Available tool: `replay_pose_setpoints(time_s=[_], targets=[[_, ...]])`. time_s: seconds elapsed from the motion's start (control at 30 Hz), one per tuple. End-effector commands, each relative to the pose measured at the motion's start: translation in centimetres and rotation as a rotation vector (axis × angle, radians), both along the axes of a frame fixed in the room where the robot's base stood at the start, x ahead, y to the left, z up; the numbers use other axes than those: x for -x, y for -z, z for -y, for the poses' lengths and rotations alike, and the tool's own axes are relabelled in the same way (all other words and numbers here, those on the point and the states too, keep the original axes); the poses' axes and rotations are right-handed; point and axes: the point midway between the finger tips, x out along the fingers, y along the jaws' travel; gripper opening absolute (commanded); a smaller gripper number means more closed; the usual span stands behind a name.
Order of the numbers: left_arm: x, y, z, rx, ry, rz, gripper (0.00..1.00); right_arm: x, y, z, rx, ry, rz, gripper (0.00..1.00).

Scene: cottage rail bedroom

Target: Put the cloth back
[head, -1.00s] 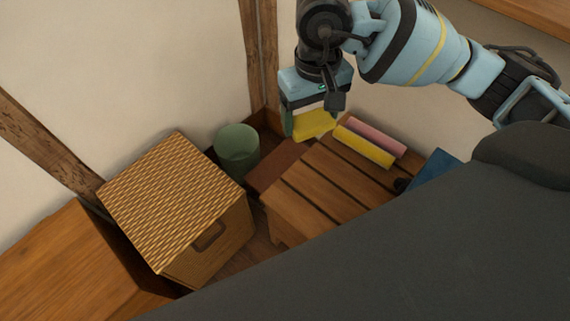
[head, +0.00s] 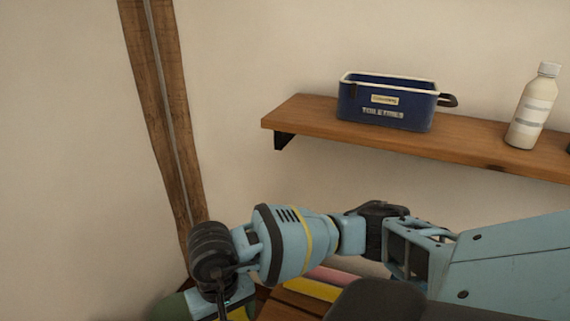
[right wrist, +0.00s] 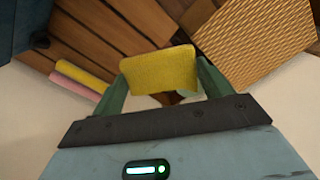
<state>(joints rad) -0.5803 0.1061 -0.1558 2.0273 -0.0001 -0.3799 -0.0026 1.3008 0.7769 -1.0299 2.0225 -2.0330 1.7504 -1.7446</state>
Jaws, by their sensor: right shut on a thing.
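My right gripper (right wrist: 160,82) is shut on a yellow cloth (right wrist: 158,68). The cloth is folded flat and held between the two green fingers. It hangs above the floor area between the slatted wooden bench (right wrist: 125,22) and the woven basket (right wrist: 255,35). The fingertips are not clear there. My left gripper is not in view.
A yellow roll (right wrist: 83,67) and a pink roll (right wrist: 74,78) lie on the bench. A wooden wall shelf (head: 300,116) holds a blue toiletries box (head: 385,113) and a white bottle (head: 532,108). A wooden post (head: 165,110) stands in the wall corner.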

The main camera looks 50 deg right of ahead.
Motion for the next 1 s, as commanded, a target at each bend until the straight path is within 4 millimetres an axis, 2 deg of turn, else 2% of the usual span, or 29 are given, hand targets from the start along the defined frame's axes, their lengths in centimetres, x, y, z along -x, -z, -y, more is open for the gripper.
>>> replay_pose_setpoints(time_s=[0.03,0.1,0.27,0.5,0.8,1.0], targets=[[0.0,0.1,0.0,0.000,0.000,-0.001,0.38,0.9,2.0,0.0,0.000,0.047,-0.012,0.56],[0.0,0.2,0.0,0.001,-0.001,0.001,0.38,1.9,4.2,0.0,-0.001,0.119,-0.011,0.56],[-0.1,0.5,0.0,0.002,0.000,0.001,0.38,4.5,8.9,0.1,0.001,0.281,-0.012,0.56],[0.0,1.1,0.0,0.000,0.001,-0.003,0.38,9.4,15.1,0.2,0.008,0.514,-0.013,0.56],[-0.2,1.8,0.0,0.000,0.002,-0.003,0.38,16.4,21.0,0.5,0.013,0.782,-0.009,0.56],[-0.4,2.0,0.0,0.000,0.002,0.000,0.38,19.9,23.0,0.6,0.014,0.903,-0.003,0.56]])
